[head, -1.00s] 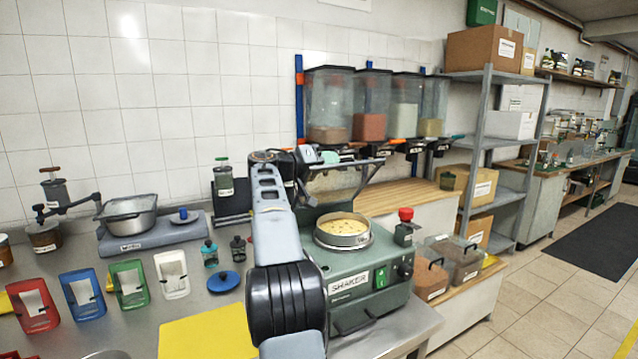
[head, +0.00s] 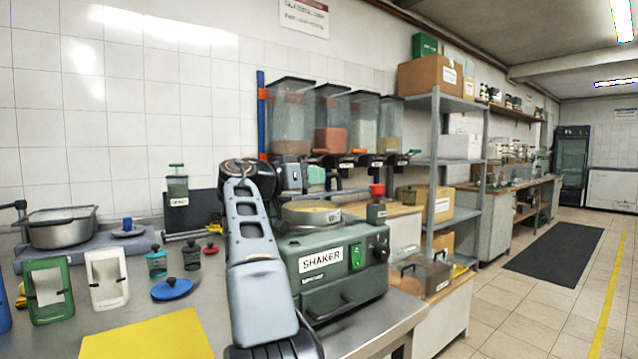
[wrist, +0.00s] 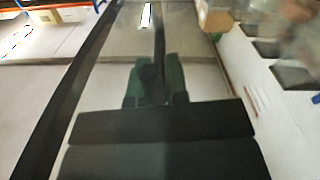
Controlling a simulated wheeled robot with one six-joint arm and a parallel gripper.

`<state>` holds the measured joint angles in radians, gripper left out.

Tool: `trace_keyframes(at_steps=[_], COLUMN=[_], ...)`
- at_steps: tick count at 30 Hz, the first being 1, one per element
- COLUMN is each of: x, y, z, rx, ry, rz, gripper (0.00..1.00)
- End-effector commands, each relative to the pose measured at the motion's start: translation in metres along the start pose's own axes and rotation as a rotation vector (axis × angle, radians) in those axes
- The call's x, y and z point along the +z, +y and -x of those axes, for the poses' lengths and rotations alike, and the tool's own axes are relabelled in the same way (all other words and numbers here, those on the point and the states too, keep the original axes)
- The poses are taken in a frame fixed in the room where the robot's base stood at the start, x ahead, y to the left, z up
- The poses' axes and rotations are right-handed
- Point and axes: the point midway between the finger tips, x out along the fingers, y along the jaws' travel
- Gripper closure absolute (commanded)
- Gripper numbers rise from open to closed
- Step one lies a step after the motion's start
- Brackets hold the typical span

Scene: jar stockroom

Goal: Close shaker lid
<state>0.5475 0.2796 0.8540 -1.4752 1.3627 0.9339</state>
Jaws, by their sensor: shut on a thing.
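My gripper (head: 292,176) is dark and partly hidden behind my arm, shut on the lid's edge.
Filled dispensers (head: 334,122) hang behind. A yellow mat (head: 148,338), a blue lid (head: 172,289) and small jars lie left. Clear bins (head: 421,272) stand right.

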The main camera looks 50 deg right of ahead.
Motion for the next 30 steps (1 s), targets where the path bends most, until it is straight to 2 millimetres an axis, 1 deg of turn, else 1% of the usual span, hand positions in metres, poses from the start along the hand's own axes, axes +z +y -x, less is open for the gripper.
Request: trace_keyframes(at_steps=[1, 3, 18, 19, 21, 26, 30], x=[0.0055, 0.0067, 0.0075, 0.0075, 0.0074, 0.0071, 0.0069], y=[-0.0019, -0.0021, -0.0021, -0.0021, -0.002, -0.0016, -0.0015], z=[0.0018, 0.0031, 0.0041, 0.004, 0.0039, 0.0037, 0.0036], rx=[-0.005, -0.008, -0.01, -0.01, -0.01, -0.009, -0.009], ry=[-0.001, -0.001, -0.002, -0.002, -0.002, -0.001, -0.001], rz=[0.006, 0.007, 0.01, 0.01, 0.01, 0.008, 0.007], gripper=[1.0, 1.0, 1.0, 0.84, 0.78, 0.62, 0.61])
